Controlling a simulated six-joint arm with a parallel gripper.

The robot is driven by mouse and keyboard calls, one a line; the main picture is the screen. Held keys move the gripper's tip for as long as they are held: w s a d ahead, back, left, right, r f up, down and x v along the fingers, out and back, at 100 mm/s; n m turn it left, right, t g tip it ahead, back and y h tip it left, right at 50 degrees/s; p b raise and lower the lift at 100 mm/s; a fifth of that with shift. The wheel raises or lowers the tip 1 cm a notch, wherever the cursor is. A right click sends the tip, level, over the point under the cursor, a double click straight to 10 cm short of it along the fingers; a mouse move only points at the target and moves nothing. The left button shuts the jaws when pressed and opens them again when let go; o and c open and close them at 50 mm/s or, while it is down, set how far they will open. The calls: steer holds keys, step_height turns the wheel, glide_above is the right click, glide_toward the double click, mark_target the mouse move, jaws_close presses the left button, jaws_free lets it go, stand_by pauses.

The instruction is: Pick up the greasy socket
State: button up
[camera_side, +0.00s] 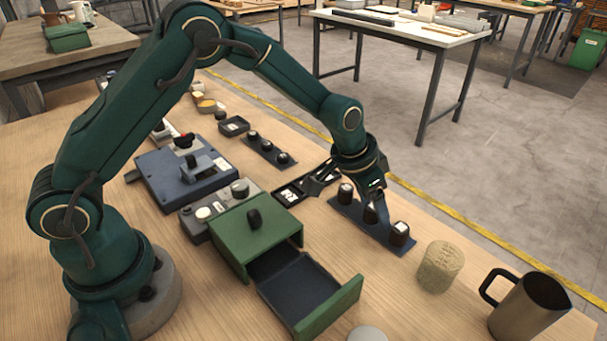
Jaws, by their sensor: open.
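Three dark socket-like cylinders with pale tops stand in a row on a dark blue strip (342,208) at the right of the bench. They are the left one (345,194), the middle one (370,214) and the right one (399,235). I cannot tell which, if any, is the greasy socket. My gripper (378,205) points down at the middle one, with its jaws open and partly in front of it. Whether the fingers are around it or touching it is hidden.
A green box (225,228) with its drawer pulled open (330,308) stands in front. A cork-like cylinder (440,267) and a metal jug (530,308) stand at the right. Another strip of dark pieces (268,150) lies farther back.

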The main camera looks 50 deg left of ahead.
jaws_close()
steer(key=shift+r, duration=0.15)
